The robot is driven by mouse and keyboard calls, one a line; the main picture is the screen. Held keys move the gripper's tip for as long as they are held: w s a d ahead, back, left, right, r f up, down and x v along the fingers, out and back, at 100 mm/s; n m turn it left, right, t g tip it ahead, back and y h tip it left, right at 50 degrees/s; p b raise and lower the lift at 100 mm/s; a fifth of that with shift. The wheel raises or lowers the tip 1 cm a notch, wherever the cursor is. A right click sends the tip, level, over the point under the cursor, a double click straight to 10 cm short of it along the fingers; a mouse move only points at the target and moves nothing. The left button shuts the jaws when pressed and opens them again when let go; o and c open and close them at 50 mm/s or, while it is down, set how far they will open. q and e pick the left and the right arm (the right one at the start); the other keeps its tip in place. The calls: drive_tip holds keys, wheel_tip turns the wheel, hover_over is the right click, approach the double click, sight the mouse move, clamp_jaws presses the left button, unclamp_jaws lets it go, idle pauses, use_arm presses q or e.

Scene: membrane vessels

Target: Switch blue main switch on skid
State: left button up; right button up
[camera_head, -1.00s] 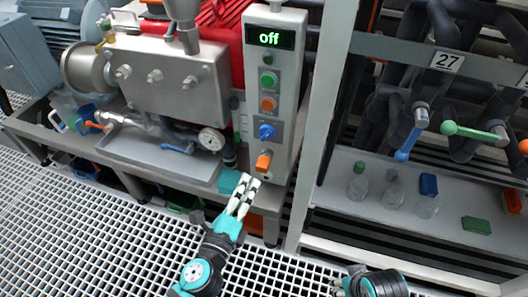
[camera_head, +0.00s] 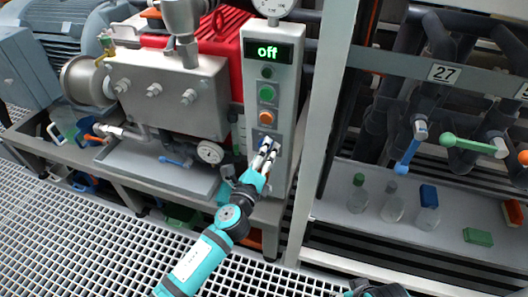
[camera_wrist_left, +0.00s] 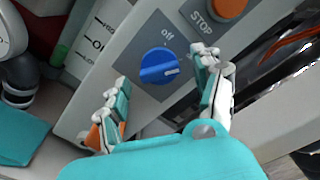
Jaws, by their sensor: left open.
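The blue main switch (camera_wrist_left: 160,66) is a round knob on a dark plate with the word "off" beside it. In the left wrist view it lies between the two spread fingers of my open left gripper (camera_wrist_left: 164,96), apart from both. In the head view my left gripper (camera_head: 266,154) is in front of the switch's place on the grey control panel (camera_head: 283,183) and mostly hides it. The display (camera_head: 268,52) at the panel's top reads "off".
Above the switch are an orange STOP button (camera_head: 266,118) and a green button (camera_head: 266,93). A grey post (camera_head: 327,125) stands right of the panel. A metal pump block (camera_head: 172,92) stands left.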

use_arm(q)
drive_tip(key=shift+w+d, duration=0.2)
drive_tip(key=shift+w, duration=0.45)
use_arm(e)
drive_tip(key=shift+s+r, duration=0.1)
drive_tip(key=shift+r, duration=0.25)
use_arm(q)
drive_tip(key=c, duration=1.2)
